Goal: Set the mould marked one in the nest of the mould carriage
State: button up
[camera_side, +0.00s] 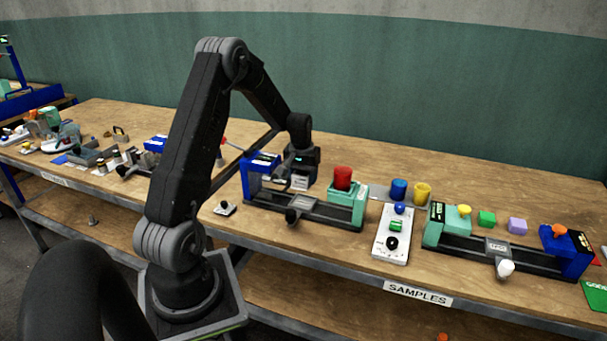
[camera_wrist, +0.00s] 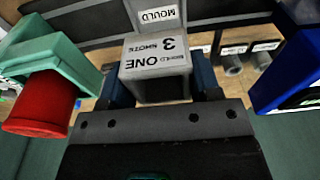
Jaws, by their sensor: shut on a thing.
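The grey mould (camera_wrist: 155,58), marked "MOULD ONE 3 SHOTS", is between my gripper's dark blue fingers in the wrist view. My gripper (camera_wrist: 160,80) is shut on it. The mould carriage (camera_wrist: 198,12), a grey part with a white "MOULD" label, lies just beyond the mould. In the side view my gripper (camera_side: 298,178) is low over the left press, between its blue end block (camera_side: 259,168) and mint end block (camera_side: 349,203). The nest is hidden, and I cannot tell whether the mould touches the carriage.
A red cylinder (camera_side: 342,178) stands at the mint end block. A white control box (camera_side: 392,234) and a second press (camera_side: 497,246) stand to the right. Blue (camera_side: 399,190) and yellow (camera_side: 422,193) cups stand behind the box. Several small grey parts lie farther off in the wrist view.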

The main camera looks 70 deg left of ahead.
send_over(303, 202)
jog(key=shift+d+f, duration=0.2)
jog(key=shift+f, duration=2.6)
jog(key=shift+f, duration=0.75)
jog(key=o, duration=1.1)
jog(key=shift+o, duration=0.2)
jog(key=shift+s, duration=0.1)
